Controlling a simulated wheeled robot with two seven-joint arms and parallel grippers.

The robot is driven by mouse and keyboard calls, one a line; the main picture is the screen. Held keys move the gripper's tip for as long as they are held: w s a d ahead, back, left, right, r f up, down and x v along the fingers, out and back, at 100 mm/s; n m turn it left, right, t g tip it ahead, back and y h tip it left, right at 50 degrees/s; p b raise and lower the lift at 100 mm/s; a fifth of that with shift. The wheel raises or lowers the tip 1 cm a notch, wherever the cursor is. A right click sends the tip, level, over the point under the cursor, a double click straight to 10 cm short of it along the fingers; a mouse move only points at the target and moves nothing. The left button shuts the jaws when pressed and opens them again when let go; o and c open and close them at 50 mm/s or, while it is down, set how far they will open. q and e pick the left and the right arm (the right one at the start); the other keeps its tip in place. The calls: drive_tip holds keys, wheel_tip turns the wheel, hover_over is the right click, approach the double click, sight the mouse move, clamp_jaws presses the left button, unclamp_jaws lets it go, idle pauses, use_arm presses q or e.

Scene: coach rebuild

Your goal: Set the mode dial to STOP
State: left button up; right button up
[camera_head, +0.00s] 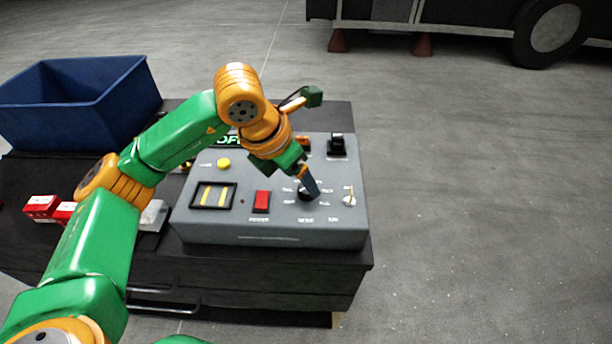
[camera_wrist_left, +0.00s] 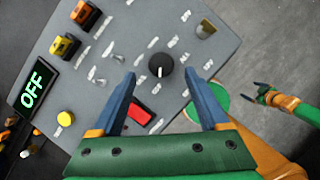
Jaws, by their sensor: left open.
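The mode dial (camera_head: 305,196) is a round black knob above the MODE label on a grey control panel (camera_head: 275,232). In the left wrist view the dial (camera_wrist_left: 160,64) shows a white pointer mark toward the lower side; the small labels around it are too blurred to read. My left gripper (camera_head: 311,184) is at the dial in the head view and partly covers it. In the left wrist view my left gripper (camera_wrist_left: 160,80) is open, its blue fingers on either side of the dial's line; I cannot tell whether they touch it. My right gripper (camera_wrist_left: 262,93) shows small at the right.
The panel also carries a red power switch (camera_head: 262,201), a yellow button (camera_head: 224,163), a small white-faced knob (camera_head: 349,200) and a display (camera_wrist_left: 36,88) reading OFF. The floor at right is clear.

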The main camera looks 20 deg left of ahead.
sight(304, 196)
use_arm(q)
drive_tip(key=x, duration=0.4)
drive_tip(key=shift+w+d+r, duration=0.1)
drive_tip(key=shift+w, duration=0.05)
drive_tip(key=shift+r, duration=0.1)
drive_tip(key=c, duration=0.5)
clamp_jaws()
